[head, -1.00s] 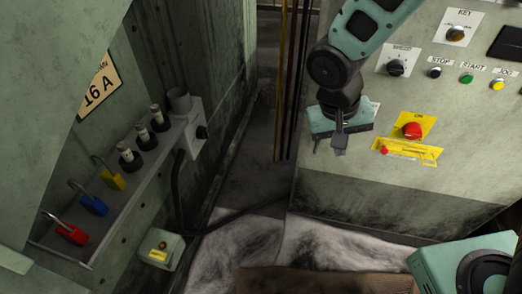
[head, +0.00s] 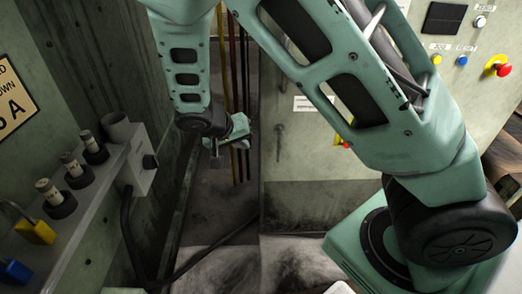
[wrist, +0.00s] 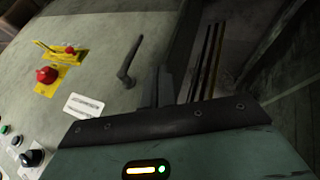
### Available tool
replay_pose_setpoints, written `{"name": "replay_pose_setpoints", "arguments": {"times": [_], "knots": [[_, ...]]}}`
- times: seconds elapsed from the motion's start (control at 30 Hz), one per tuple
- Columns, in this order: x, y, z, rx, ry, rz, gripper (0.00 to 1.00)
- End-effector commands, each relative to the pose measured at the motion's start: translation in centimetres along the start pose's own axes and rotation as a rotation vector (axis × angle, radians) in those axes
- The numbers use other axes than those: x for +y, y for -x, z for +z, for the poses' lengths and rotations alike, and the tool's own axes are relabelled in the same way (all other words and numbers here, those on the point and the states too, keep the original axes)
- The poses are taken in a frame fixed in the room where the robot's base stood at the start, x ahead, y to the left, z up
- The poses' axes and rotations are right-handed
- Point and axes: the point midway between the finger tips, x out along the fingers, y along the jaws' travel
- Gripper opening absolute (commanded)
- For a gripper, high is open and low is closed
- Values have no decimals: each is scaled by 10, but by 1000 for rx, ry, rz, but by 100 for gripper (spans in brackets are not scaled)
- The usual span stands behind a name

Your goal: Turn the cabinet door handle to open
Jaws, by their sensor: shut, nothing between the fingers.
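The dark cabinet door handle (head: 279,135) is on the pale green cabinet door (head: 292,165) in the head view, left of a white label (head: 315,103). In the wrist view the handle (wrist: 128,62) slants on the door, just left of my fingers. My gripper (head: 216,160) hangs left of the handle in the head view, in front of the vertical rods. In the wrist view my gripper's fingers (wrist: 159,86) are together and empty, apart from the handle. My arm hides part of the cabinet front.
Yellow and black vertical rods (head: 243,100) stand left of the cabinet. A red emergency button (wrist: 47,75) on a yellow plate shows in the wrist view. A ledge with padlocks (head: 36,230) and bottle-like cylinders (head: 92,145) is at the left. Dark floor lies between.

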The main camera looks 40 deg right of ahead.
Motion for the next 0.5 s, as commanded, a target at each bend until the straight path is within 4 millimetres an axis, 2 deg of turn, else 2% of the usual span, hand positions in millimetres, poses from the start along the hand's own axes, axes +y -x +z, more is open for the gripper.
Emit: {"name": "replay_pose_setpoints", "arguments": {"times": [0.17,0.5], "knots": [[0,-23,2,-3,-1,4,0],[0,-93,2,-3,0,5,0]]}}
